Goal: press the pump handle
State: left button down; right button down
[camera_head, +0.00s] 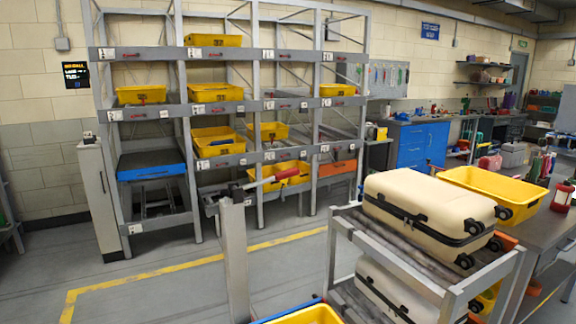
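A handle (278,179) with a red grip sticks out to the right from the top of a grey metal post (235,262) near the middle of the head view. It slopes slightly upward to its right end. It looks like the pump handle, though no label shows. A dark fitting joins it to the post top. Nothing touches the handle's grip. Neither of my grippers shows in the head view.
A shelf rack (230,50) with yellow bins stands behind. A roller stand (337,245) at the right bears a cream suitcase (425,205) beside a yellow bin (490,190). Another yellow bin (305,315) is at the bottom edge. Floor left of the post is clear.

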aim_at(290, 173)
jog(key=i+j+z, duration=0.2)
jog(key=j+z, duration=0.25)
jog(key=j, duration=0.45)
jog(key=j+z, duration=0.5)
jog(key=j, duration=0.45)
jog(key=i+j+z, duration=0.2)
jog(key=i, duration=0.25)
jog(key=i+j+z, duration=0.2)
jog(key=i+j, duration=0.15)
jog(key=i, duration=0.1)
